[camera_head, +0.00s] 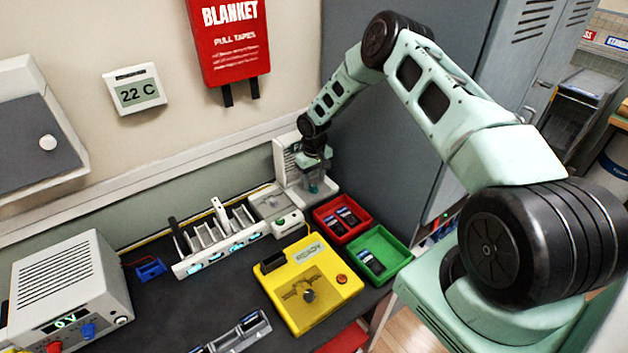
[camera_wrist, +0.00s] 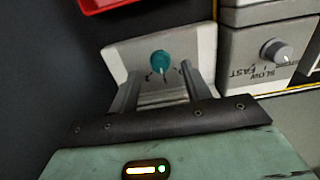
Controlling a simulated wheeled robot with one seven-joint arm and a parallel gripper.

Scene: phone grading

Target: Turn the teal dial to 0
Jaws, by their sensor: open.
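The teal dial (camera_wrist: 160,62) sits on a pale grey panel (camera_wrist: 118,56) in the wrist view. Dark marks show on the panel beside the dial, but they are too small and partly hidden to read, and I cannot tell where the dial points. My gripper (camera_wrist: 160,72) is open, with one finger on each side of the dial in this view. I cannot tell whether the fingers touch it. In the head view my gripper (camera_head: 313,178) is lowered over the pale dial unit (camera_head: 283,160) at the back of the bench, with the teal dial (camera_head: 312,187) just below it.
A grey knob (camera_wrist: 276,52) marked SLOW and FAST is on a unit beside the panel. Red (camera_head: 325,232) and green (camera_head: 396,262) trays with phones stand in front of the dial unit. A yellow fixture (camera_head: 330,315) and a slotted rack (camera_head: 215,242) are to the left.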

